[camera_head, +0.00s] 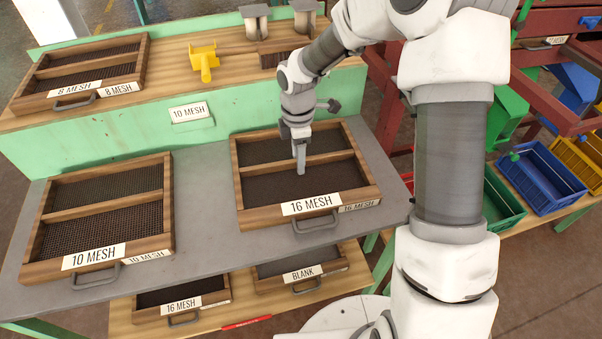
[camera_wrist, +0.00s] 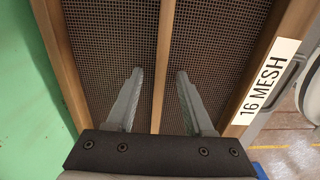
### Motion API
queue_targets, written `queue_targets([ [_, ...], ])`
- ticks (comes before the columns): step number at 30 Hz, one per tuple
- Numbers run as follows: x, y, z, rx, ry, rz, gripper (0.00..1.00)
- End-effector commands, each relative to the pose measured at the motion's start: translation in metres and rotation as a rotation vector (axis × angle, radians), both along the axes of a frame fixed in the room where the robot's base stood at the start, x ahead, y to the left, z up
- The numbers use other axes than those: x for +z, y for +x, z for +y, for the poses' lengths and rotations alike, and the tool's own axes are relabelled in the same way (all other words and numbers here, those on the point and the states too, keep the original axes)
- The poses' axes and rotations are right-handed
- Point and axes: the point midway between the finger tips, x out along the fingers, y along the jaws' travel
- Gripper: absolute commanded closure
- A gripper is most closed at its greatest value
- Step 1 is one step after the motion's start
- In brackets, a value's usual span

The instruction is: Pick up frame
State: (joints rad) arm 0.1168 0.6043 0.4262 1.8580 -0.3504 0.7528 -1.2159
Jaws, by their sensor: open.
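A wooden frame labelled 16 MESH (camera_head: 252,219) lies on the grey shelf, with dark mesh, a wooden middle bar and a grey handle at its front. My gripper (camera_head: 300,172) is above this frame, near its middle bar. In the wrist view my gripper (camera_wrist: 158,72) is open, with one finger on each side of the middle bar (camera_wrist: 166,40). I cannot tell whether the fingertips touch the mesh. The frame's 16 MESH label (camera_wrist: 268,88) shows at the right there. Another frame labelled 10 MESH (camera_head: 168,205) lies to the left.
An 8 MESH frame (camera_head: 142,62) and a yellow piece (camera_head: 204,62) sit on the upper wooden ledge. Frames labelled 16 MESH (camera_head: 182,305) and BLANK (camera_head: 303,274) lie on the lower shelf. Coloured bins stand at the right. The grey shelf (camera_head: 203,190) is bare between the two frames.

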Motion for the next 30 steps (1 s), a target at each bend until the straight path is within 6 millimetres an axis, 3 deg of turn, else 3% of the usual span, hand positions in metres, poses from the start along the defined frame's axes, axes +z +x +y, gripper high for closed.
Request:
queue_targets([
  [3, 0.0004, -0.0001, -0.0001, 0.000, 0.000, 0.000, 0.51],
  [9, 0.0005, -0.0001, -0.0001, 0.000, 0.000, 0.000, 0.87],
  [12, 0.0006, -0.0001, -0.0001, 0.000, 0.000, 0.001, 1.00],
  [30, 0.0007, -0.0001, -0.0001, 0.000, 0.000, 0.001, 1.00],
])
